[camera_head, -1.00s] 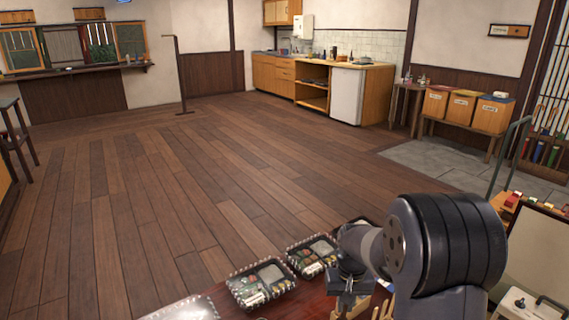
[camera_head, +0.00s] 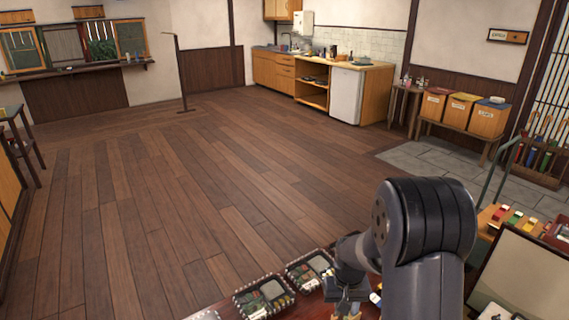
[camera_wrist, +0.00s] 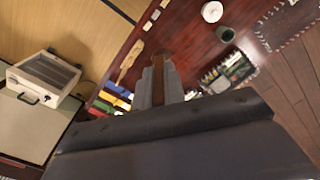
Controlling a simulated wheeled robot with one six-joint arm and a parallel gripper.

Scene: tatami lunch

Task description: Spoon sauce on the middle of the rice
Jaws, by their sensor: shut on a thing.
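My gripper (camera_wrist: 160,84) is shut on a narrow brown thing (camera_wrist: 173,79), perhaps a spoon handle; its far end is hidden. In the head view my gripper (camera_head: 347,298) is low over the dark red table, right of two black lunch trays. The nearer tray (camera_head: 264,299) and the farther tray (camera_head: 309,270) hold food in compartments; I cannot make out which part is rice. The wrist view also shows a food tray (camera_wrist: 228,72) right of the gripper. A dark green cup (camera_wrist: 225,34) stands beyond it. I cannot tell where the sauce is.
A small white round thing (camera_wrist: 211,11) is near the cup. A wooden paddle (camera_wrist: 129,60) and a row of coloured blocks (camera_wrist: 112,97) lie left of the gripper. A pale case (camera_wrist: 42,78) stands farther left. Wooden floor (camera_head: 160,190) is open beyond the table.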

